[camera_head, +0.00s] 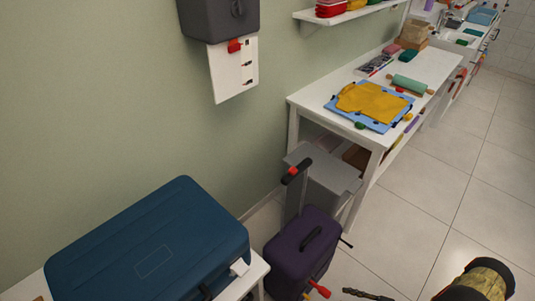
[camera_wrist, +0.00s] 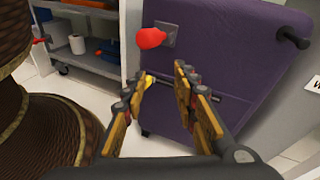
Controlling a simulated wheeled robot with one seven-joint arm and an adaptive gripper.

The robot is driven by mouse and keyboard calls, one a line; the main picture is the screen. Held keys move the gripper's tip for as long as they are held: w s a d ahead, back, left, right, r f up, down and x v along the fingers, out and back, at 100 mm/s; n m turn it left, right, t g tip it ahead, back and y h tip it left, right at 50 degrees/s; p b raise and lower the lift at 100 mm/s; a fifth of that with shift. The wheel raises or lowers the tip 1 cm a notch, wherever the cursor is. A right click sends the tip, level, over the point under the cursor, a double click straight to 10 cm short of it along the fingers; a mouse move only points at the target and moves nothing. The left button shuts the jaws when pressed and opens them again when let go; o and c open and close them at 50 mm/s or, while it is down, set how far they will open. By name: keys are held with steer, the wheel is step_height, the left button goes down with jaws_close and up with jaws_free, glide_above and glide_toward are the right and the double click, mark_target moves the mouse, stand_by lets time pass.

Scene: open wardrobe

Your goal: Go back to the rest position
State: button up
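My gripper (camera_wrist: 163,72) shows in the wrist view with its two fingers apart and nothing between them. Beyond the fingertips is the purple suitcase (camera_wrist: 225,50), with a red knob-like piece (camera_wrist: 150,38) in front of its side. I cannot tell whether the fingers touch the suitcase. In the head view the same purple suitcase (camera_head: 300,252) stands upright on the floor at the lower middle. My gripper cannot be made out clearly in the head view.
A blue suitcase (camera_head: 150,245) lies on a white bench at lower left. A white table (camera_head: 310,103) with a yellow cloth (camera_head: 372,101) stands behind a grey bin (camera_head: 325,175). A dark case (camera_head: 220,18) hangs on the wall.

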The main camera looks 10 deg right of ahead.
steer(key=w+r+n+g+h+p, duration=0.15)
steer(key=w+r+n+g, duration=0.3)
steer(key=r, duration=0.85)
steer(key=w+r+n+g+h, duration=0.2)
steer(key=w+r+n+g, duration=0.25)
steer(key=r, duration=0.85)
steer(key=a+r+n+h+p, duration=0.1)
steer(key=a+r+n+h, duration=0.15)
steer(key=r, duration=0.65)
steer(key=a+r+n+h, duration=0.2)
steer(key=a+r+n, duration=0.15)
steer(key=r, duration=0.55)
steer(key=s+a+r+n+t+h, duration=0.1)
steer(key=s+a+r+n+t, duration=0.1)
steer(key=s+a+r, duration=0.2)
steer(key=s+a+r+n+t+h+p, duration=0.1)
steer(key=s+a+r+n+t+h, duration=0.1)
steer(key=r, duration=0.7)
steer(key=s+a+r+n+t+h+p, duration=0.1)
steer(key=s+a+r+n+h, duration=0.1)
steer(key=s+a+r, duration=0.3)
step_height(320, 180, up, 3)
steer(key=shift+s+a+f+n+t, duration=0.2)
steer(key=shift+s+a+n+t, duration=0.15)
steer(key=shift+a+n, duration=0.45)
